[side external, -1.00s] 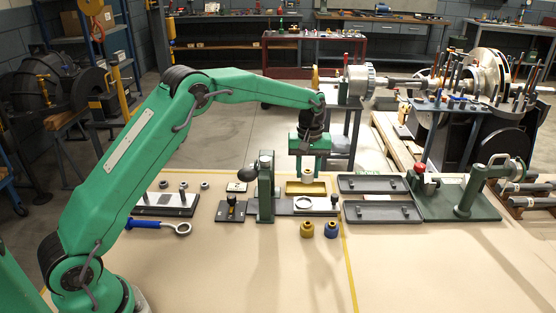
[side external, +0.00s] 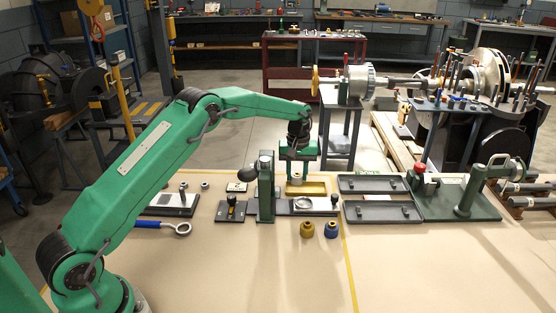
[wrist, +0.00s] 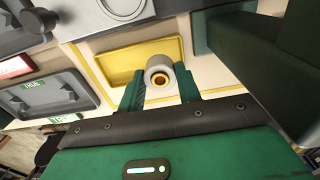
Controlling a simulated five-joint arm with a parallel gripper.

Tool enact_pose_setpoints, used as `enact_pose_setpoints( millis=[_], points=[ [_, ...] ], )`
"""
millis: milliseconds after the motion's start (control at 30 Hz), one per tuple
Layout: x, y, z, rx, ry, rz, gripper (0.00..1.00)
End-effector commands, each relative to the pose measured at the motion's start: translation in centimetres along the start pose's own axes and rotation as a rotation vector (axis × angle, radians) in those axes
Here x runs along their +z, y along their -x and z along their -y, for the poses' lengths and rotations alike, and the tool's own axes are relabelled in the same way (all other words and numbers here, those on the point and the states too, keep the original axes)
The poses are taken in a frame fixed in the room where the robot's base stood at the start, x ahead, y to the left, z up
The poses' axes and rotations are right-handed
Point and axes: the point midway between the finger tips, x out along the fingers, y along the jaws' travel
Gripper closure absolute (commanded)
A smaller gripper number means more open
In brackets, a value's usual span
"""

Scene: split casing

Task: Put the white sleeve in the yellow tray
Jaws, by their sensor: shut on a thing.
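The white sleeve (side external: 295,181) is between the fingers of my gripper (side external: 297,172), which is shut on it. In the wrist view the sleeve (wrist: 157,66) is a pale ring seen end-on, gripped between the green fingers (wrist: 158,88), with yellow showing through its bore. The yellow tray (side external: 318,188) is a shallow rectangle; it also shows in the wrist view (wrist: 112,66). The sleeve is over the left part of the tray in the side view. I cannot tell whether it touches the tray floor.
A green upright post (side external: 265,187) stands close to the left of my gripper. A light plate with a ring (side external: 302,205) lies in front of the tray. Dark grey trays (side external: 372,184) are to the right. Yellow (side external: 307,229) and blue (side external: 331,229) collars stand in front.

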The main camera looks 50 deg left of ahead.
Motion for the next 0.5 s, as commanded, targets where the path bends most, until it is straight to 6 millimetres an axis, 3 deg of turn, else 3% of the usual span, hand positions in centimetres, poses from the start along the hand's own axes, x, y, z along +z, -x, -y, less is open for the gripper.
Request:
enact_pose_setpoints(
  millis=[200,500],
  points=[
    [0.0,-2.1,0.0,-0.001,0.000,0.001,0.95],
    [0.0,-2.3,0.0,0.000,0.000,0.000,0.95]
  ],
)
